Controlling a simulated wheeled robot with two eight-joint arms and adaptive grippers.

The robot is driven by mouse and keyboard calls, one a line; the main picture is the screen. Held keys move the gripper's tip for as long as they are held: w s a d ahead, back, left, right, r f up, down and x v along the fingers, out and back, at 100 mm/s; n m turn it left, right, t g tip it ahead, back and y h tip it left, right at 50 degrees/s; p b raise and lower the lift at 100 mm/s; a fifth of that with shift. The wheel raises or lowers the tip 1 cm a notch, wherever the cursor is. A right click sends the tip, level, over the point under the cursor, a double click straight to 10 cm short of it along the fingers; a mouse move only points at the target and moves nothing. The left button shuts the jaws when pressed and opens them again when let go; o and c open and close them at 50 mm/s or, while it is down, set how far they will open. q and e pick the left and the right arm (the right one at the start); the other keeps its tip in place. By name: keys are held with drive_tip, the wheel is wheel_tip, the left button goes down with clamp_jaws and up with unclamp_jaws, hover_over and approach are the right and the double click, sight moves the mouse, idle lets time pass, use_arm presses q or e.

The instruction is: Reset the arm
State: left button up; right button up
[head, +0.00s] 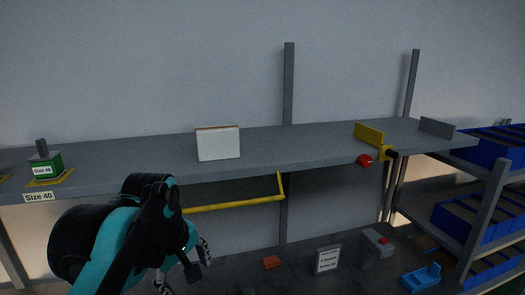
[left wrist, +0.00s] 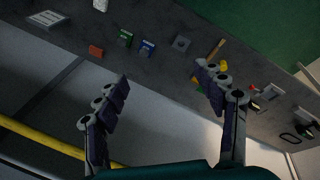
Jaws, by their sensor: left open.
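My left arm, teal and black, reaches up in the lower left of the head view. Its gripper (head: 195,262) is partly hidden behind the arm, in front of the shelf and over the lower bench. In the left wrist view the two fingers of the left gripper (left wrist: 165,90) are spread wide apart with nothing between them. Below and beyond them lies the dark bench top (left wrist: 170,20), apart from the fingertips. My right gripper is not in view.
A grey shelf (head: 300,145) spans the head view, with a green Size 40 block (head: 45,167) and a white box (head: 218,144). A yellow bar (head: 240,204) runs below it. The bench holds a red block (left wrist: 96,51), green block (left wrist: 125,38) and blue block (left wrist: 147,47). Blue bins (head: 490,150) stand right.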

use_arm(q)
drive_tip(key=s+f+m+t+b, duration=0.1)
drive_tip(key=s+f+m+b, duration=0.2)
drive_tip(key=f, duration=0.9)
drive_tip(key=s+a+f+m+t+b, duration=0.1)
drive_tip(key=s+f+m+b, duration=0.2)
drive_tip(key=f, duration=1)
drive_tip(key=s+a+f+m+t+b, duration=0.1)
drive_tip(key=s+f+m+b, duration=0.2)
drive_tip(key=f+b, duration=0.5)
wheel_tip(320, 180, down, 5)
drive_tip(key=shift+a+f+m+t+b, duration=0.15)
drive_tip(key=shift+m+t+b, duration=0.2)
drive_tip(key=shift+m, duration=0.45)
